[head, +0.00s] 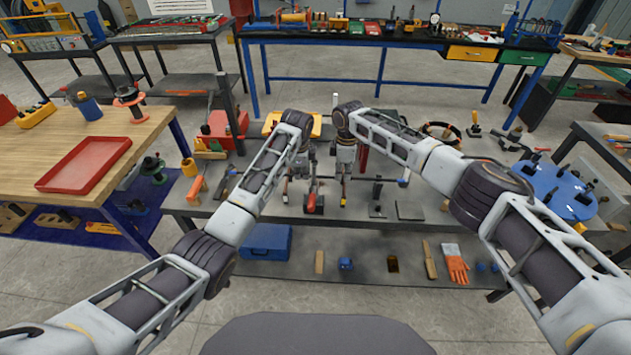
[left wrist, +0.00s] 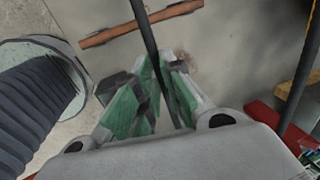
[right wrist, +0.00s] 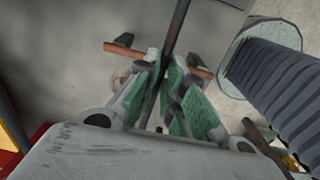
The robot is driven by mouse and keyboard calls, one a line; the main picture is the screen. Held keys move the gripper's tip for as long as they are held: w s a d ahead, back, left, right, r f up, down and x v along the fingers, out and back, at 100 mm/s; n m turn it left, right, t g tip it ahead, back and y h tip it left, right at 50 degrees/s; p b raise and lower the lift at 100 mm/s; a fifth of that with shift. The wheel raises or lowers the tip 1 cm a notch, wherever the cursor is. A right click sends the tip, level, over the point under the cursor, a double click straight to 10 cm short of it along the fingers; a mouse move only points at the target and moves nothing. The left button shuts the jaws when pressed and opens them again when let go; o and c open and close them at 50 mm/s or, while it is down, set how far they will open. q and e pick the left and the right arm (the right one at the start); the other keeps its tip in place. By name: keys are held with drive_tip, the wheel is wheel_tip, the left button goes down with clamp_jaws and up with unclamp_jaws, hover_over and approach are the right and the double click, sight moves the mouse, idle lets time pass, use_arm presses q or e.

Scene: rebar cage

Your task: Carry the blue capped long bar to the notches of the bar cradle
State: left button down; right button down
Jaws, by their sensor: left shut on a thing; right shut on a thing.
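The long bar (head: 362,178) is a thin dark rod held roughly level across the grey table. My left gripper (head: 303,180) and my right gripper (head: 343,178) are both shut on it, side by side, apart from each other. The bar also runs between the green-padded fingers in the left wrist view (left wrist: 150,35) and in the right wrist view (right wrist: 176,30).
The grey table (head: 437,212) also carries a blue round tray (head: 553,188) at right and a yellow tray (head: 300,124) at the back. A lower shelf holds a blue case (head: 267,242) and orange gloves (head: 455,265). A wooden table with a red tray (head: 83,165) stands left.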

use_arm(q)
drive_tip(key=shift+s+f, duration=0.1)
drive_tip(key=shift+f, duration=0.2)
use_arm(e)
drive_tip(key=shift+f, duration=0.2)
use_arm(q)
drive_tip(key=shift+f+b, duration=0.25)
drive_tip(key=shift+b, duration=0.1)
use_arm(e)
drive_tip(key=shift+s+f, duration=0.1)
drive_tip(key=shift+f, duration=0.15)
use_arm(q)
drive_tip(key=c, duration=2.1)
unclamp_jaws()
drive_tip(key=shift+s+f, duration=0.1)
use_arm(e)
drive_tip(key=c, duration=1.9)
unclamp_jaws()
use_arm(q)
drive_tip(key=o, duration=0.4)
drive_tip(key=shift+s, duration=0.1)
use_arm(e)
drive_tip(key=o, duration=0.4)
drive_tip(key=shift+r, duration=0.1)
use_arm(q)
wheel_tip(320, 180, up, 9)
drive_tip(key=shift+s, duration=0.45)
